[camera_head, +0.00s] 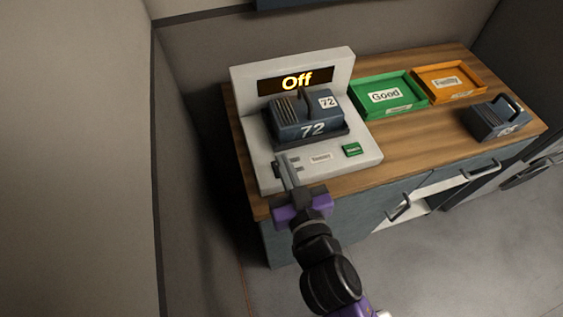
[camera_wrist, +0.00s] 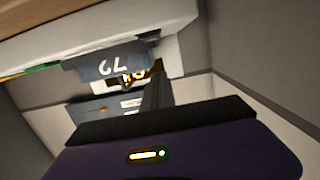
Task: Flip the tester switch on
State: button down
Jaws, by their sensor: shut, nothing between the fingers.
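In the wrist view my shut fingers (camera_wrist: 157,92) point toward the console, with the upside-down display (camera_wrist: 135,76) behind.
A blue-grey unit marked 72 (camera_head: 313,128) sits in the tester's cradle. A green button (camera_head: 351,150) is on the panel's right. A green "Good" tray (camera_head: 420,108), an orange "Faulty" tray (camera_head: 478,90) and another dark unit (camera_head: 490,122) stand on the counter (camera_head: 425,150). A wall rises at left.

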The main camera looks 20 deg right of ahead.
aim_at(274, 149)
jog(key=shift+w, duration=0.9)
notch_tip(274, 149, down, 3)
jog(key=shift+w+r, duration=0.1)
jog(key=shift+w+f+b, duration=0.1)
jog(key=shift+f+b, duration=0.25)
jog(key=shift+f, duration=0.35)
jog(key=shift+r+p, duration=0.15)
jog(key=shift+p, duration=0.65)
jog(key=shift+f, duration=0.3)
jog(key=shift+w+r, duration=0.1)
